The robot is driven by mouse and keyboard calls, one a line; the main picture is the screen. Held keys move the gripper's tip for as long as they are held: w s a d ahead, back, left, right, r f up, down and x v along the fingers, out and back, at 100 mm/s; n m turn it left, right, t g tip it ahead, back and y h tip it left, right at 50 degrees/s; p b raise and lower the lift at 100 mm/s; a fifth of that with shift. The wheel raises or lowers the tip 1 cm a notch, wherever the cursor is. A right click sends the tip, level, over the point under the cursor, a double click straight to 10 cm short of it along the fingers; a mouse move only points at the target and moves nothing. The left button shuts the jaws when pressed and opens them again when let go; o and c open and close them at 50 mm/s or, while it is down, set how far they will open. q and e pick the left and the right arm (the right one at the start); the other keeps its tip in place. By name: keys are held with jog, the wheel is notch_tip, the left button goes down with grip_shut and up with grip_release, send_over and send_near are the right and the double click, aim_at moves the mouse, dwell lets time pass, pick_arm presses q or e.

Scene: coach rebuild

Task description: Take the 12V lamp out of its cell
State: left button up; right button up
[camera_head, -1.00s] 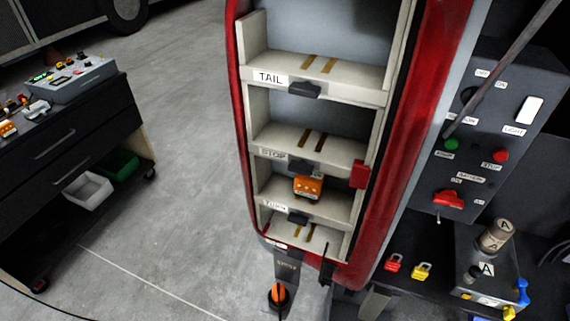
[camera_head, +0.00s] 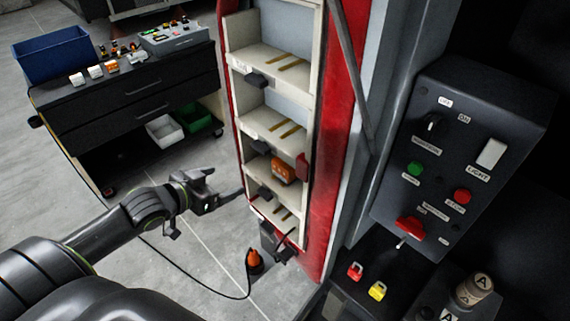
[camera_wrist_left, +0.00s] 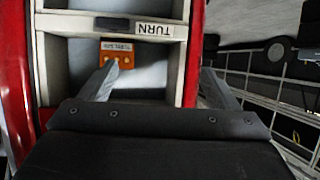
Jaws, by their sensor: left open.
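An orange lamp (camera_head: 282,171) sits in a lower cell of the pale rack (camera_head: 262,108), above the board labelled TURN. It also shows in the left wrist view (camera_wrist_left: 117,54), upside down, with a white label too small to read. I cannot tell whether that label says 12V. My left gripper (camera_head: 228,191) is open and empty, left of the rack's lower cells in the head view. In the left wrist view its two fingers (camera_wrist_left: 160,85) stand apart, the left fingertip overlapping the lamp's lower edge in the picture. My right gripper is not in view.
A red frame (camera_head: 325,180) borders the rack on the right. A dark control panel (camera_head: 455,165) stands right of it. A black drawer cabinet (camera_head: 140,90) with a blue bin (camera_head: 50,55) stands behind on the left. An orange-tipped item (camera_head: 254,260) with a cable is on the floor.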

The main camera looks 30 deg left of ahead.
pick_arm(q)
jog(key=s+d+r+m+h, duration=0.1)
jog(key=s+d+r+h, duration=0.1)
jog(key=d+r, duration=0.35)
send_near(279, 165)
jog(key=x, duration=0.5)
jog(key=shift+w, duration=0.15)
jog(key=shift+p+x, duration=0.4)
jog(key=shift+x, duration=2.95)
jog(key=shift+d, duration=0.1)
jog(key=c, duration=1.1)
